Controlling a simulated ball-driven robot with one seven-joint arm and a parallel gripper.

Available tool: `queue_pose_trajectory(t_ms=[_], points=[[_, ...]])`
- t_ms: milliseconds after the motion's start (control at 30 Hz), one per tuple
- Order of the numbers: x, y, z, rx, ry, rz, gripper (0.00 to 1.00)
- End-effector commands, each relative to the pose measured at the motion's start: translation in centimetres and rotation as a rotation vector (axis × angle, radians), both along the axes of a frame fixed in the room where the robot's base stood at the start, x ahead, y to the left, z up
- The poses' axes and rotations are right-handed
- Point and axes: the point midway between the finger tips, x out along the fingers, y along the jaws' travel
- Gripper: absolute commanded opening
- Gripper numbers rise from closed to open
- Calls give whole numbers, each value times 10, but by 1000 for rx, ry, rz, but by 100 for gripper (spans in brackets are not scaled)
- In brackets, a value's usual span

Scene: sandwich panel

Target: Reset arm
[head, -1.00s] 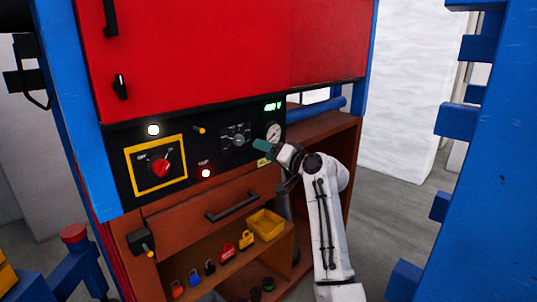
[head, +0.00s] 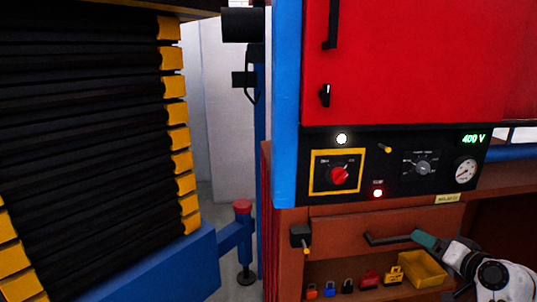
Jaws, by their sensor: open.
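My white arm comes in at the bottom right corner of the head view. My gripper (head: 422,239), with teal fingertips, is in front of the brown drawer (head: 345,227), at the right end of its dark handle (head: 385,240) in the picture. I cannot tell whether it touches the handle. I see nothing held in it. The gap between its fingers is too small to make out.
Above is the black control panel (head: 440,190) with a red rotary switch (head: 338,175), a gauge (head: 465,171) and a 400 V display (head: 473,139). Below, padlocks (head: 347,286) and a yellow bin (head: 423,270) sit on a shelf. Black bellows (head: 90,130) fill the left.

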Motion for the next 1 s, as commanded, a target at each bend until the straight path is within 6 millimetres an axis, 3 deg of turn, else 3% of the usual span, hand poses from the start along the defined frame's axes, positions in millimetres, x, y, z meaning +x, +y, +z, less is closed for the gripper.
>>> queue_pose_trajectory(t_ms=[33, 200, 367, 500, 700, 800, 1000], points=[[-16, 20, -32, -28, 74, 28, 64], [-80, 73, -116, -133, 310, 115, 64], [-160, 115, -181, -234, 537, 204, 64], [-243, 143, -221, -328, 740, 287, 64], [-352, 163, -245, -443, 984, 382, 64], [-388, 166, -246, -480, 1061, 410, 64], [-413, 167, -245, -508, 1118, 431, 64]])
